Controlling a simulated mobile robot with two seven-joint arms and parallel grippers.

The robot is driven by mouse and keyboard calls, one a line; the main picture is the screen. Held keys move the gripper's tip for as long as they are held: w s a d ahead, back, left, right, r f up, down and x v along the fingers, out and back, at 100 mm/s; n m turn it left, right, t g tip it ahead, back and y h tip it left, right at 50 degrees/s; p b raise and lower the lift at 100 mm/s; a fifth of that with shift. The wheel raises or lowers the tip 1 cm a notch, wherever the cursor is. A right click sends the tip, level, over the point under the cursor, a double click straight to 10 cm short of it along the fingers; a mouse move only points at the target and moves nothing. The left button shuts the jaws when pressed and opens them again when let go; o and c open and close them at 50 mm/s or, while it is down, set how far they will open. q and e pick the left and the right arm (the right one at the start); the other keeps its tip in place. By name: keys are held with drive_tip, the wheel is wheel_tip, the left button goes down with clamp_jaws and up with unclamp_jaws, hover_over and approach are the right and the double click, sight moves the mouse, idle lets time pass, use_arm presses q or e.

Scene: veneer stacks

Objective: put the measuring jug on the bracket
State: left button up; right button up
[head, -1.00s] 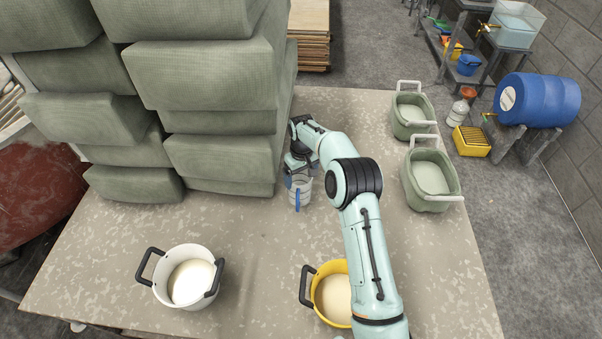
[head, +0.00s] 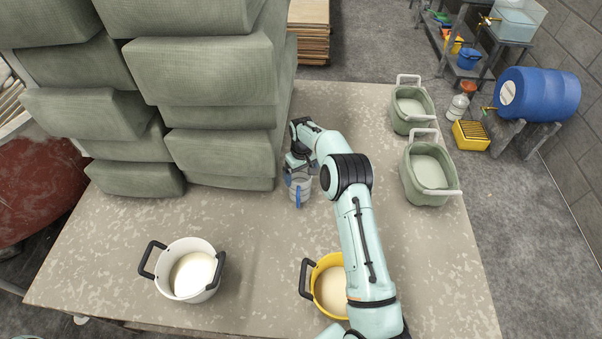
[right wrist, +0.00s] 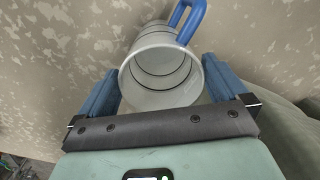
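The measuring jug (head: 301,187), clear grey with a blue handle, stands on the tabletop just right of the stacks. My right gripper (head: 290,172) is at the jug from behind and above. In the right wrist view, the jug's open mouth (right wrist: 160,75) fills the gap between the two blue fingers of the right gripper (right wrist: 161,80), with a finger against each side. The blue handle points to the upper right there. The jug looks empty. I cannot make out the bracket in either view. My left gripper is out of view.
Tall grey-green stacks (head: 220,155) rise close on the jug's left. A white pot (head: 187,270) and a yellow pot (head: 318,290) stand at the front. Two green tubs (head: 428,172) line the right edge. Bare table (head: 255,235) lies in front of the jug.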

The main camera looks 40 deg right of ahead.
sight(297, 194)
drive_tip(key=shift+r, duration=0.1)
